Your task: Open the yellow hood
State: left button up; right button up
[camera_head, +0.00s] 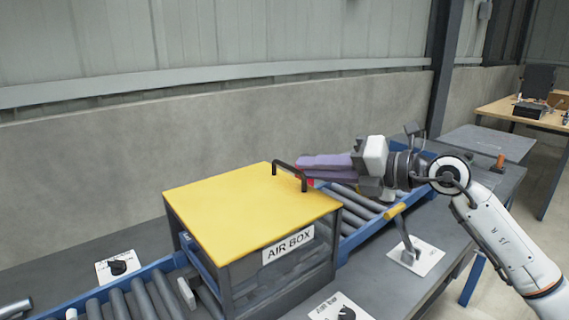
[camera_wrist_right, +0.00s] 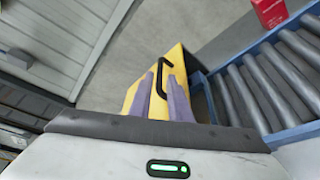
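The yellow hood (camera_head: 235,210) lies flat and closed on top of a dark-framed box with an "AIR BOX" label. Its black handle (camera_head: 289,176) stands at the right edge of the hood. My right gripper (camera_head: 300,165), with purple fingers, reaches in from the right, its tips just beside the handle. In the right wrist view the fingers (camera_wrist_right: 161,76) are apart, and the handle (camera_wrist_right: 163,76) shows at the tips; I cannot tell whether it touches them. The yellow hood (camera_wrist_right: 176,60) lies beyond them. My left gripper is out of view.
A blue-railed roller conveyor (camera_head: 358,200) runs through the box. A red box (camera_wrist_right: 272,12) lies near the conveyor by the gripper. Panels with dark knobs (camera_head: 118,267) and a lever panel (camera_head: 415,256) sit on the grey table. A concrete wall (camera_head: 150,150) stands behind.

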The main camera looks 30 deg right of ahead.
aim_at(286, 167)
jog(key=shift+p+x, duration=0.7)
jog(key=shift+x, duration=2.8)
grip_shut()
